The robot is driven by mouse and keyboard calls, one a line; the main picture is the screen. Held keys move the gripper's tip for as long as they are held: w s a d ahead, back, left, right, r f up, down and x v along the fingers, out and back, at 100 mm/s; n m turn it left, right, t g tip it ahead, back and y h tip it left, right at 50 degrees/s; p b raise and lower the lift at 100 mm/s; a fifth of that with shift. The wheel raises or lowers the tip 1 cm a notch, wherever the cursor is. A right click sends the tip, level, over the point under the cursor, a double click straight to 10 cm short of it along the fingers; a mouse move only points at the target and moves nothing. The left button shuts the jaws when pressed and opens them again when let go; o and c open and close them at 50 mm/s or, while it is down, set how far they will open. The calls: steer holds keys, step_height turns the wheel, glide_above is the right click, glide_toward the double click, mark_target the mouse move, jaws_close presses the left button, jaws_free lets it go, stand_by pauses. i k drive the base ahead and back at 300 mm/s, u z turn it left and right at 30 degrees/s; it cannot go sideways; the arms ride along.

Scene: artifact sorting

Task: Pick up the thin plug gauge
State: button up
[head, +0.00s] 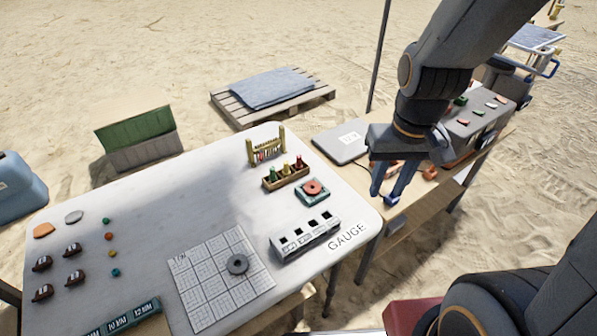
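A small wooden holder (287,177) stands near the far right part of the white table, with upright green, yellow and red pieces in it. These may be plug gauges, but I cannot tell which one is thin. A grey block with square holes (305,239) sits near the table's right edge, beside the printed word GAUGE. My gripper (385,198) points down, to the right of the white table and over the near side of the wooden side table. Its blue fingers look apart, with nothing visible between them.
A frame with hanging pieces (266,150), a red ring on a green base (313,188) and a gridded sheet (205,285) with a grey ring (237,264) are on the white table. A grey flat case (341,142) lies on the side table. The white table's middle is clear.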

mark_target(272, 178)
steer(key=z, duration=0.05)
steer(key=k, duration=0.25)
steer(key=u, duration=0.75)
steer(key=i, duration=0.5)
